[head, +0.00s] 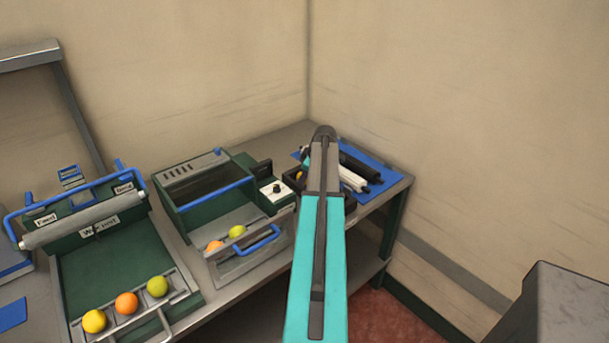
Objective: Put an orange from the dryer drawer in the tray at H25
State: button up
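The dryer (180,220) is a green box with a dial on the table, right of the roller machine. Its drawer (240,268) stands open at the front, with a blue handle. An orange (214,246) and a yellow-green fruit (237,232) lie in it. A dark tray-like container (291,181) sits right of the dryer, partly behind my arm; a bit of orange-yellow shows in it. No H25 mark is legible. My teal arm reaches up from the bottom across the middle. My gripper's fingers cannot be made out; they are hidden behind the arm.
A roller machine (95,222) at left has yellow, orange and green fruits in its front trough (185,289). Black (356,166) and white (352,181) cylinders lie on a blue mat (384,183) near the table's right end. A dark box (570,305) stands at lower right.

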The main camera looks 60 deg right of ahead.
jog(key=shift+f, duration=0.1)
jog(key=o, duration=0.8)
jog(key=shift+r, duration=0.25)
jog(key=b+v, duration=0.2)
jog(key=v, duration=1)
jog(key=shift+b, duration=0.3)
jog(key=shift+f, duration=0.15)
